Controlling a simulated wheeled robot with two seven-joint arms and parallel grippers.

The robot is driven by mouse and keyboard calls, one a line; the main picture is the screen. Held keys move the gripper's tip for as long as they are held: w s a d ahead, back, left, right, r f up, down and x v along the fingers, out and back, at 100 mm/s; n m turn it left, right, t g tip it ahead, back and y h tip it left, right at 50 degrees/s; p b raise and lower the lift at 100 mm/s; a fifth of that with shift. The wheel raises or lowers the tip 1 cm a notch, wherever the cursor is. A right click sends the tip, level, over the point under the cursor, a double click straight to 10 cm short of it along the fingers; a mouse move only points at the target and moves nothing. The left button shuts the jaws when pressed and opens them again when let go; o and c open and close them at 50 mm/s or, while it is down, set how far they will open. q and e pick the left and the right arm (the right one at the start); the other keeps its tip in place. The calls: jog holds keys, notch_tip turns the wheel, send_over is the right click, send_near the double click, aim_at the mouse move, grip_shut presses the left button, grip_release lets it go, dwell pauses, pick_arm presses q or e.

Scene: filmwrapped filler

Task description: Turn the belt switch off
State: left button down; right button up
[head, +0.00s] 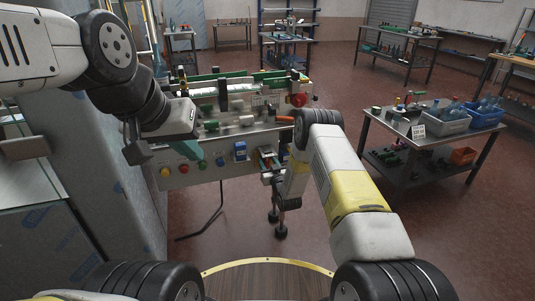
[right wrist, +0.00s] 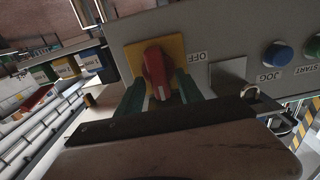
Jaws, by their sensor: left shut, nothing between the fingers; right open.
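The belt switch, a red handle on a yellow plate (right wrist: 156,70), sits on the grey panel. In the right wrist view its handle stands roughly upright, with the OFF label (right wrist: 190,57) to the right. My right gripper (right wrist: 160,95) is open, with one green finger on each side of the handle; I cannot tell whether they touch it. In the head view the right gripper (head: 267,162) is small at the panel's right end and partly covers the switch. My left gripper (head: 136,150) is shut and empty, in front of the panel's left end.
The panel carries yellow, red, green and blue buttons (head: 220,161). In the right wrist view JOG and START labels stand right of the switch. The conveyor (head: 235,105) runs above the panel. A table with bins (head: 445,122) stands at right. A tall wrapped cabinet is at left.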

jog(key=shift+w, duration=0.1)
grip_shut()
jog(key=shift+n, duration=0.3)
jog(key=n, duration=0.3)
jog(key=shift+a+n, duration=0.3)
jog(key=n, duration=0.4)
jog(key=shift+s+a+f+n, duration=0.15)
jog(key=shift+s+f+n, duration=0.05)
jog(key=shift+n, duration=0.1)
jog(key=n, duration=0.4)
jog(key=shift+a+f, duration=0.15)
jog(key=shift+f, duration=0.05)
jog(key=n, duration=0.5)
jog(key=shift+f, duration=0.2)
